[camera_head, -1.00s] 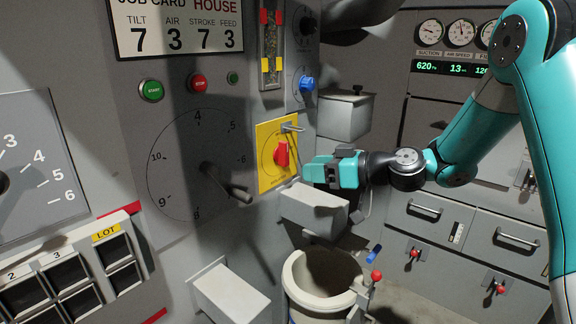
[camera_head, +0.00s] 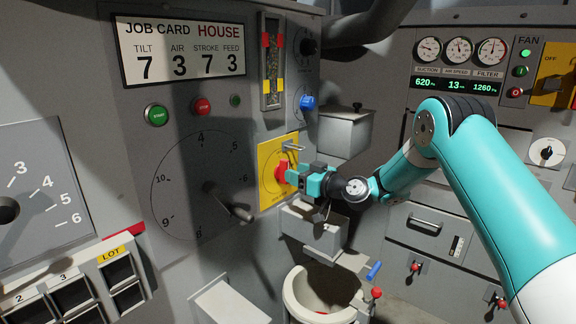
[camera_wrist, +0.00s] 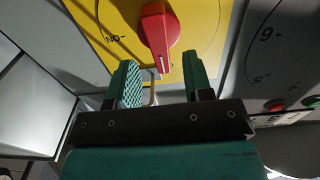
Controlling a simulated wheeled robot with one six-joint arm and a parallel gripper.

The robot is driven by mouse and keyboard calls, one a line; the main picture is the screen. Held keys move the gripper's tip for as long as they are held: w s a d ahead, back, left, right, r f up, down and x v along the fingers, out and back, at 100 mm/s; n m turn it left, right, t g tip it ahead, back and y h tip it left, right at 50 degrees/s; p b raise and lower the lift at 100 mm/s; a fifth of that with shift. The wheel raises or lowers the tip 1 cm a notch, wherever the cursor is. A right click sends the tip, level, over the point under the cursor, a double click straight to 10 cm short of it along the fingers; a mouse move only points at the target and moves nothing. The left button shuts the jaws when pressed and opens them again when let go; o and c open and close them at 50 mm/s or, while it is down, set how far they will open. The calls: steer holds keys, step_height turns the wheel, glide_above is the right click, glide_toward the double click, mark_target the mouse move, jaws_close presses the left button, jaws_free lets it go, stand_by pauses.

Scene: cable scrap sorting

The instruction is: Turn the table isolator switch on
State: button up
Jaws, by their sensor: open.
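The table isolator switch is a red rotary knob (camera_head: 281,174) on a yellow plate (camera_head: 265,190) on the grey machine front. In the wrist view the red knob (camera_wrist: 158,35) stands out from the yellow plate (camera_wrist: 205,22), with its white-marked end towards my fingers and an "ON" mark to its left. My gripper (camera_head: 294,173) is at the plate, its fingers pointing at the knob. In the wrist view my gripper (camera_wrist: 160,80) is open, with one finger on each side below the knob's near end and nothing held. Whether a finger touches the knob I cannot tell.
A metal hasp (camera_head: 293,147) juts from the plate's top. A grey box (camera_head: 312,222) sits just below my gripper, and a pale bin (camera_head: 300,300) stands lower. A large dial with a lever (camera_head: 228,205) is left of the plate. A blue knob (camera_head: 307,102) is above.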

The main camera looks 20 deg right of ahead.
steer(key=shift+x, duration=1.8)
jaws_close()
